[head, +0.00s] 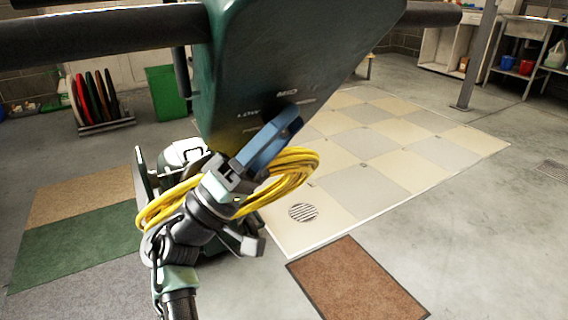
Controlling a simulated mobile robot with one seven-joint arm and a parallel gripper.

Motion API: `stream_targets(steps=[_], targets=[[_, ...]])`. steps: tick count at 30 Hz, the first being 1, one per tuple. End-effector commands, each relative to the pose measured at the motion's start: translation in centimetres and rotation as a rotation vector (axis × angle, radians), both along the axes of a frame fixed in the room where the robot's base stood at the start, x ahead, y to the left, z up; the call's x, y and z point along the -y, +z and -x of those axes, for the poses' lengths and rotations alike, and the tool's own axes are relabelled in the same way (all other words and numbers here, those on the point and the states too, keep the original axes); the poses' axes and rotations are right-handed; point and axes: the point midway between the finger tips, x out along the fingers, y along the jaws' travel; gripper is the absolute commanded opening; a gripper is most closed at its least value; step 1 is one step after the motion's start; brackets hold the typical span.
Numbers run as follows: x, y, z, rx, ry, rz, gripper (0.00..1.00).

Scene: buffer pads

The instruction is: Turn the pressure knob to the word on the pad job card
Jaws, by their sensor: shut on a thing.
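The dark green machine housing (275,60) fills the top centre of the head view. Its lower face carries the white words LOW and MID, with more faint lettering partly covered. My gripper (288,120), a blue block with a dark end, lies against this face just below MID. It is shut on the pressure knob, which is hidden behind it. The knob's pointer cannot be seen, so I cannot tell which word it points to. I cannot make out a job card in this view.
A yellow cable coil (290,172) hangs around the machine close to my arm. Several round pads (95,98) stand in a rack at left. A checkered tile floor (365,178) and a brown mat (358,283) lie right. Shelves (518,62) stand at far right.

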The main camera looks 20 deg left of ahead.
Motion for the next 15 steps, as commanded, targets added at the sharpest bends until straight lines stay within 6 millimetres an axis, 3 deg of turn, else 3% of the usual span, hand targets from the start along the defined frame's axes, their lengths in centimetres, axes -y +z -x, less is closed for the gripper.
stream_targets(steps=[1,15], targets=[[0.04,-0.9,-0.04,0.021,-0.022,0.015,0.0],[-0.01,-0.25,0.02,0.138,-0.148,0.109,0.0]])
